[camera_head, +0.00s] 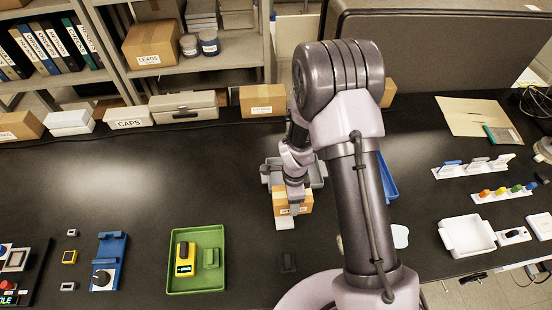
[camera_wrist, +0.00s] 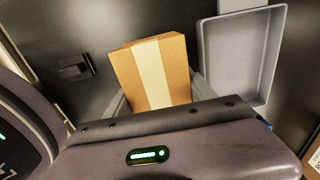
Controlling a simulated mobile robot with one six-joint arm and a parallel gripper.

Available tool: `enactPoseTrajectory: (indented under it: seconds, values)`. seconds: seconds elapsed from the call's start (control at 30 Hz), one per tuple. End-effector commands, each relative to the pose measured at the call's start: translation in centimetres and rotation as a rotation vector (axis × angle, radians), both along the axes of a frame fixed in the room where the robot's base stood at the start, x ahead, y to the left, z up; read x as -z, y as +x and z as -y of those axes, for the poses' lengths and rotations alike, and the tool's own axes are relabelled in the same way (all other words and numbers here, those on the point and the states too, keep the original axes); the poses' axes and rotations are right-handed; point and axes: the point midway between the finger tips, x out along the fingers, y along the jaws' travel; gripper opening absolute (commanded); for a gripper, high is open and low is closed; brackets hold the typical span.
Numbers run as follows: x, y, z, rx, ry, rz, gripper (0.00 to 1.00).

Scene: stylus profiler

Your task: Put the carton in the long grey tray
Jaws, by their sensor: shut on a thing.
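The carton (camera_head: 279,207) is a small tan box with a pale tape strip. My gripper (camera_head: 292,197) is shut on it, and my arm hides part of it. In the wrist view the carton (camera_wrist: 124,66) sits between the fingers of my gripper (camera_wrist: 160,98), tape strip facing the camera. The grey tray (camera_head: 318,172) lies on the black bench just behind the carton, partly covered by my arm. In the wrist view the tray (camera_wrist: 208,60) is to the right of the carton, and its visible floor is empty. I cannot tell whether the carton touches the bench.
A green tray (camera_head: 217,285) with a yellow device stands front left. A small dark block (camera_head: 288,262) lies in front of the carton. A blue tray (camera_head: 388,178) is right of my arm. Boxes (camera_head: 262,101) line the back edge.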

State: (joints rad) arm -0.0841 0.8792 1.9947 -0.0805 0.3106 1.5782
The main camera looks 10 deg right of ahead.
Motion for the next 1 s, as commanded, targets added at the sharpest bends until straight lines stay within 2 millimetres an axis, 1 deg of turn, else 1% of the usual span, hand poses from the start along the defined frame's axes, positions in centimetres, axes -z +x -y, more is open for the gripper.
enactPoseTrajectory:
  seconds: [0.07,0.2,0.3,0.4,0.5,0.6,0.67,0.77,0.83,0.9,1.0]
  values:
    - [0.1,1.7,0.0,0.004,0.0,0.003,0.0]
    - [0.6,6.2,0.1,0.003,0.0,0.004,0.0]
    - [0.9,9.2,0.2,0.003,0.0,0.002,0.0]
    - [1.3,11.8,0.3,0.003,0.0,0.001,0.0]
    - [1.5,14.0,0.4,0.002,0.0,0.001,0.0]
    - [1.6,15.2,0.4,0.002,0.0,0.001,0.0]
    - [1.7,15.5,0.4,0.002,0.0,0.0,0.0]
    - [2.9,15.6,0.4,0.002,0.0,-0.002,0.0]
    - [4.2,15.5,0.4,0.001,0.0,-0.003,0.0]
    - [5.1,15.6,0.4,0.001,0.0,-0.001,0.0]
    - [5.1,15.6,0.4,0.001,0.0,0.001,0.0]
